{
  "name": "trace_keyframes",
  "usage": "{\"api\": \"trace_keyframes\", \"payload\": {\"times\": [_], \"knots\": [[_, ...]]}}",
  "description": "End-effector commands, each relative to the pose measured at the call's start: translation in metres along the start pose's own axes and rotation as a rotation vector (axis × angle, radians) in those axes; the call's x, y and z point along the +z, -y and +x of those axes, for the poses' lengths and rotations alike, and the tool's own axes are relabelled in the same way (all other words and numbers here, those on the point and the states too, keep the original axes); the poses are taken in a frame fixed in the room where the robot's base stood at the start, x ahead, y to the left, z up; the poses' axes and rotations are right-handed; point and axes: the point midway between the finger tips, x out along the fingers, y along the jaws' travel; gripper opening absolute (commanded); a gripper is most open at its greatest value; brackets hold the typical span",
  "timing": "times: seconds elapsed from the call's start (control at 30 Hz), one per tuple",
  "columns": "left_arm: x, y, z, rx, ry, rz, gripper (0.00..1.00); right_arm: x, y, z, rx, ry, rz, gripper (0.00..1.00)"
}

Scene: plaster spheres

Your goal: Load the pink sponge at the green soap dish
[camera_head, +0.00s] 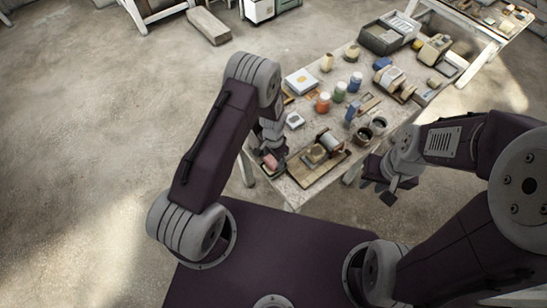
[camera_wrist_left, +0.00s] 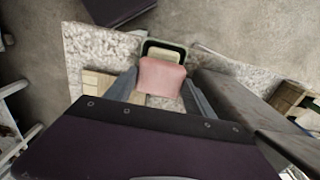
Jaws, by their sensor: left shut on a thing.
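The pink sponge (camera_wrist_left: 160,76) is between the two fingers of my left gripper (camera_wrist_left: 158,92), which is shut on it. In the head view the sponge (camera_head: 270,161) shows at the tip of my left gripper (camera_head: 268,154), over the table's near left corner. The green soap dish (camera_wrist_left: 165,45) has a dark green rim and a pale inside. In the wrist view the sponge covers its near part; I cannot tell whether they touch.
Behind are a small pale dish (camera_head: 294,120), a red jar (camera_head: 322,102), a green jar (camera_head: 340,92) and dark pots (camera_head: 378,126). Bare floor lies to the left.

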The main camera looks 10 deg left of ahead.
Motion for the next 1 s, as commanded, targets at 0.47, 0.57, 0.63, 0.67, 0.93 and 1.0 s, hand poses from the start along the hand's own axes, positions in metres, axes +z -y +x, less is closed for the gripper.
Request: {"api": "trace_keyframes", "payload": {"times": [0.47,0.57,0.63,0.67,0.93,1.0], "knots": [[0.0000,0.0000,0.0063,0.000,0.000,0.000,0.30,0.0006,-0.0001,0.0053,0.000,0.000,0.000,0.28],[0.0000,0.0000,0.0075,0.000,0.000,0.000,0.30,0.0006,-0.0001,0.0063,0.000,0.000,0.000,0.28],[0.0000,0.0000,0.0083,0.000,0.000,0.000,0.30,0.0007,-0.0001,0.0070,0.000,0.000,0.000,0.28],[0.0000,0.0000,0.0087,0.000,0.000,0.000,0.30,0.0007,-0.0001,0.0073,0.000,0.000,0.000,0.28],[0.0000,0.0000,0.0093,0.000,0.000,0.000,0.30,0.0008,-0.0001,0.0078,0.000,0.000,0.000,0.28],[0.0000,0.0000,0.0094,0.000,0.000,0.000,0.30,0.0008,-0.0001,0.0078,0.000,0.000,0.000,0.28]]}}
